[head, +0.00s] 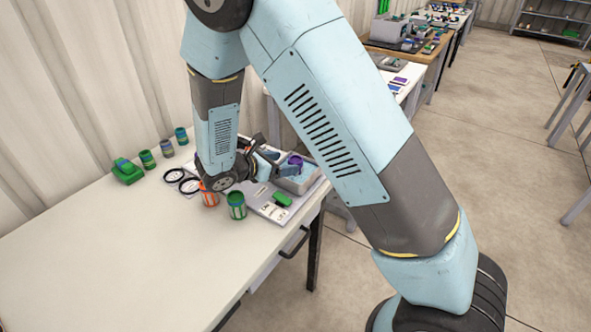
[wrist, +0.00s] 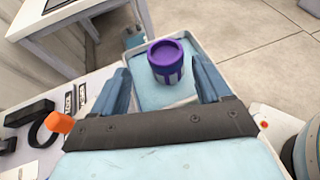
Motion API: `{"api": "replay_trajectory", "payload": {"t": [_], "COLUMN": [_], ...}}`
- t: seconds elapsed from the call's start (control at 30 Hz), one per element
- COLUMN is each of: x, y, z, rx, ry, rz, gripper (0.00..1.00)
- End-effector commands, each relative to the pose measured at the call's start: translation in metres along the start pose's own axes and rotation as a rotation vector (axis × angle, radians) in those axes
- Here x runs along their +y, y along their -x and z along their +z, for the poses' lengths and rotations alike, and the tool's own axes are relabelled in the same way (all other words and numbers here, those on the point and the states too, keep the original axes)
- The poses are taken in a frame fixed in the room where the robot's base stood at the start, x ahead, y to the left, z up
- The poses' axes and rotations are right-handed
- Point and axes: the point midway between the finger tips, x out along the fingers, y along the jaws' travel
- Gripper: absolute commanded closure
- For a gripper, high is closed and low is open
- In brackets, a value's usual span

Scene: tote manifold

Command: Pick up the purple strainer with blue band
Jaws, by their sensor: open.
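The purple strainer (wrist: 168,62) stands in a pale tote in the wrist view, between and just beyond the tips of my gripper (wrist: 160,75). Its round top and a bluish-white mark on its side show. In the head view the strainer (head: 295,161) is a small purple shape at the tote (head: 300,184), partly hidden by my arm. My gripper (head: 284,168) is open, with its two blue fingers spread on either side of the strainer.
An orange container (head: 209,198) and a green one (head: 237,206) stand on the white table (head: 110,260) by my wrist. Black rings (head: 182,180), several green and blue containers and a green block (head: 127,171) lie behind. The table's front left is clear.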

Motion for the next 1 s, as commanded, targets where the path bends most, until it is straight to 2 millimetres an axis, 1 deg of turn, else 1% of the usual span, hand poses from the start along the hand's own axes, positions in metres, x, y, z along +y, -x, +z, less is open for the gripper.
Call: {"api": "replay_trajectory", "payload": {"t": [0.17, 0.23, 0.4, 0.53, 0.63, 0.8, 0.87, 1.0], "x": [-0.001, -0.002, -0.008, -0.008, -0.008, -0.008, -0.007, -0.007], "y": [-0.007, -0.012, -0.034, -0.050, -0.055, -0.055, -0.055, -0.054], "z": [0.000, 0.001, 0.003, 0.002, 0.003, 0.003, 0.003, 0.003], "rx": [0.001, 0.000, 0.000, 0.000, 0.000, 0.000, 0.001, 0.001], "ry": [0.000, -0.001, 0.001, 0.000, -0.001, -0.001, -0.001, -0.001], "rz": [0.000, 0.000, -0.002, -0.001, 0.000, 0.000, 0.000, 0.001], "gripper": [0.23, 0.23, 0.23, 0.23, 0.23, 0.23, 0.28, 0.41]}}
